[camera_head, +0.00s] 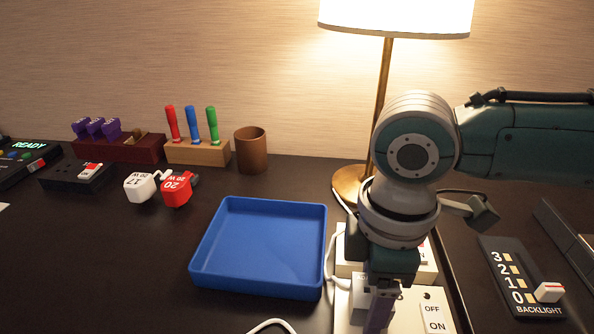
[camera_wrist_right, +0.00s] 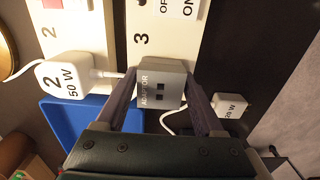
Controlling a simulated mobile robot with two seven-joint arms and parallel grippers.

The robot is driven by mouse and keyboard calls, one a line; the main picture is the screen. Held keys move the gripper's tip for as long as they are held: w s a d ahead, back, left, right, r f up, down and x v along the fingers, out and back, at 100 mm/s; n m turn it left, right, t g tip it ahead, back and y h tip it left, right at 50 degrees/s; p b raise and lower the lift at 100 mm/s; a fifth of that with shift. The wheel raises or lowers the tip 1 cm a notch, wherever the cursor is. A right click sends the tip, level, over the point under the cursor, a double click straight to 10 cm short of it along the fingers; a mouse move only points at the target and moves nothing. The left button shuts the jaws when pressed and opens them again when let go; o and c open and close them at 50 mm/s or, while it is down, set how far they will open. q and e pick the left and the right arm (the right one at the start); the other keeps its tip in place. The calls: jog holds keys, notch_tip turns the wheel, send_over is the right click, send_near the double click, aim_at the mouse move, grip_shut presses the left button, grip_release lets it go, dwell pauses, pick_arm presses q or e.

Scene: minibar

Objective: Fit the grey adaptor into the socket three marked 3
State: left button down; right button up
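The grey adaptor (camera_wrist_right: 160,83), with its printed label and two dark slots, is between the fingertips of my right gripper (camera_wrist_right: 161,80), which is shut on it. It lies over the socket section marked 3 (camera_wrist_right: 142,40) on the pale socket strip. Whether its prongs are seated is hidden. In the head view my right gripper (camera_head: 378,305) points down over the strip (camera_head: 410,312), and its wrist and fingers hide much of the socket. My left gripper is not in view.
A white 50 W plug (camera_wrist_right: 68,78) is beside the section marked 2, and another white plug (camera_wrist_right: 231,107) is on the other side. The blue tray (camera_head: 262,285) is left of the strip. A lamp (camera_head: 383,95) stands behind; a backlight panel (camera_head: 520,285) is at right.

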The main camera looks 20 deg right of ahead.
aim_at(373, 291)
jog(key=o, duration=0.4)
jog(key=shift+c, duration=0.2)
notch_tip(373, 291, up, 10)
jog(key=p, duration=0.3)
